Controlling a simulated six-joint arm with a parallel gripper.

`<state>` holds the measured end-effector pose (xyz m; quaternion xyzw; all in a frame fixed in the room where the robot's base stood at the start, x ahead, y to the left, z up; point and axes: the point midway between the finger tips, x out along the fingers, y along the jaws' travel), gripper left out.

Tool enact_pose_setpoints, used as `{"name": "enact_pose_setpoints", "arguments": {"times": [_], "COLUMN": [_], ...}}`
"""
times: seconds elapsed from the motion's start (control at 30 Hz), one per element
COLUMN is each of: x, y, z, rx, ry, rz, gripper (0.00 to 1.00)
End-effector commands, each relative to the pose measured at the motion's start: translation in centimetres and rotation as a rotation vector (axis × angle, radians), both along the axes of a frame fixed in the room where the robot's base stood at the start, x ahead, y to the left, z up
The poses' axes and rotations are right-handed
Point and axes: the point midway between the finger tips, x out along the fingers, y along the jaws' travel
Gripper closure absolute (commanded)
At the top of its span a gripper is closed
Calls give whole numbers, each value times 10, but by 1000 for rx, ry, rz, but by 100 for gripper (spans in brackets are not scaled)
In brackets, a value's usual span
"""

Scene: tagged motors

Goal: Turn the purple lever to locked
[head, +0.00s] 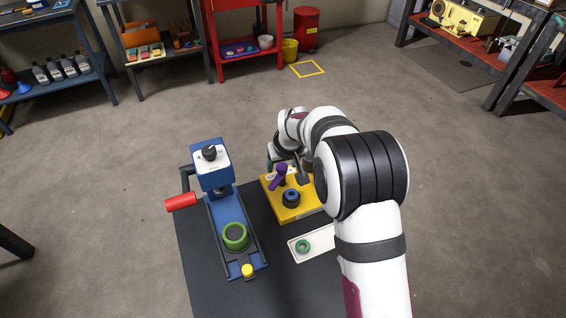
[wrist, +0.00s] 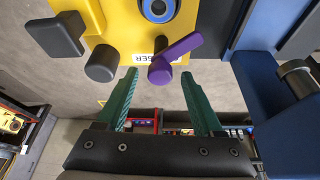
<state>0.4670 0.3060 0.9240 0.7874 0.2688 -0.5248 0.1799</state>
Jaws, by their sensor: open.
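The purple lever (head: 278,176) sits on the yellow box (head: 291,212) and slants up to the right in the head view. In the wrist view the purple lever (wrist: 178,56) has a round hub at lower left and its arm points up and right. A white label beside it is partly covered, and its full wording cannot be read. My gripper (wrist: 160,76) is open, its two green fingers on either side of the lever's hub with visible gaps. In the head view my gripper is mostly hidden behind my arm. Contact with the lever does not show.
A blue press (head: 212,167) with a red handle (head: 181,202) stands left of the yellow box. A blue-ringed knob (head: 291,197) and a dark grey block (wrist: 55,35) are on the box. A white tray (head: 318,243) with a green ring lies in front.

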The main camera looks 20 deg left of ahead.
Motion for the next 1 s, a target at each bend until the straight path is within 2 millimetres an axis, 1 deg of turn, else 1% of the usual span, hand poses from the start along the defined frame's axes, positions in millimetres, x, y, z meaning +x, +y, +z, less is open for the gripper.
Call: {"name": "enact_pose_setpoints", "arguments": {"times": [0.2, 0.37, 0.5, 0.57, 0.6, 0.83, 1.0], "x": [0, 0, 0, 0, 0, 0, 0], "y": [0, 0, 0, 0, 0, -1, -1], "z": [0, 0, 0, 0, 0, 0, 0], "rx": [0, 0, 0, 0, 0, 0, -1], "ry": [0, 0, 0, 1, 1, 2, 2], "rz": [-1, -1, -1, -1, -1, 5, 52], "gripper": [31, 60, 86, 96, 100, 100, 100]}}
